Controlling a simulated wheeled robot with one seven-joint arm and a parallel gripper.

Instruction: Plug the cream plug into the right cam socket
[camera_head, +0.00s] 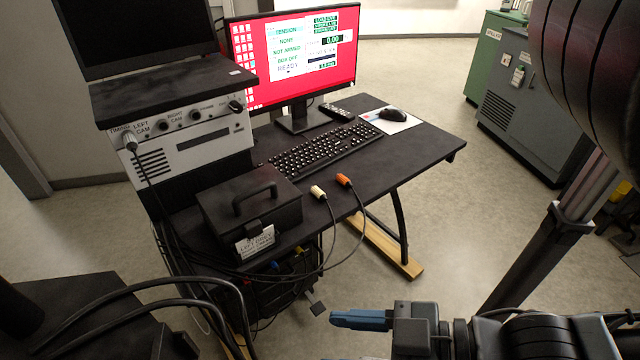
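The cream plug (318,192) lies on the dark desk near its front edge, with a dark cable running from it over the edge. The right cam socket (195,115) appears to be the round socket just right of the "RIGHT CAM" label, on the light front panel of the control unit (210,140). It looks empty, though it is small in view. My gripper (335,318), with blue fingers, is at the bottom, in front of the desk and apart from the plug. It is seen side-on, so its opening cannot be judged; nothing shows in it.
An orange plug (344,180) lies right of the cream one. A dark box with a handle (250,205) stands left of both. A plug (130,142) with a cable sits at the panel's left end. Keyboard (320,150) and monitor (290,60) stand behind.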

